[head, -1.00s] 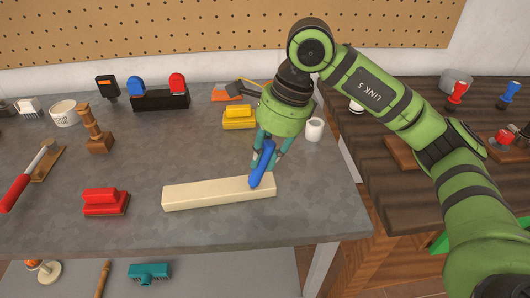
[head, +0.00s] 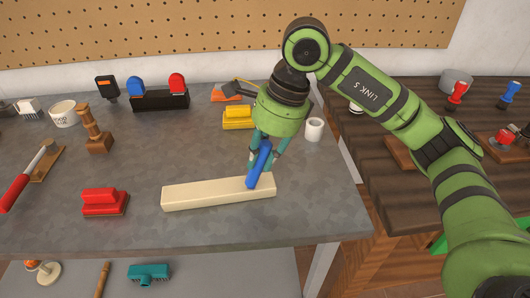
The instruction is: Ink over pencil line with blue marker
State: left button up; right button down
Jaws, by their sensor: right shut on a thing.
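A pale wooden block (head: 205,194) lies on the grey table near its front right. My right gripper (head: 266,158) is shut on a blue marker (head: 259,165) and holds it tilted over the right part of the block. The marker's lower end is at the block's top edge; I cannot tell whether it touches. No pencil line or ink can be made out on the block at this size. My left gripper is not in view.
A red-handled block (head: 105,201) sits left of the wooden block. A yellow one (head: 239,117) and a white cup (head: 315,129) stand behind. A black holder (head: 160,101) with blue and red tops is at the back. The table's front edge is close.

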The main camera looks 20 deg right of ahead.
jog(key=shift+w+a, duration=0.1)
jog(key=shift+a, duration=0.25)
jog(key=shift+s+d+b, duration=0.25)
jog(key=shift+d+b, duration=0.1)
jog(key=shift+d, duration=0.9)
jog(key=shift+w+a, duration=0.25)
jog(key=shift+a, duration=0.95)
jog(key=shift+s+d+b, duration=0.2)
jog(key=shift+d+b, duration=0.15)
jog(key=shift+d, duration=0.8)
jog(key=shift+w+a, duration=0.2)
jog(key=shift+a, duration=1)
jog(key=shift+s+d, duration=0.1)
jog(key=shift+d, duration=0.55)
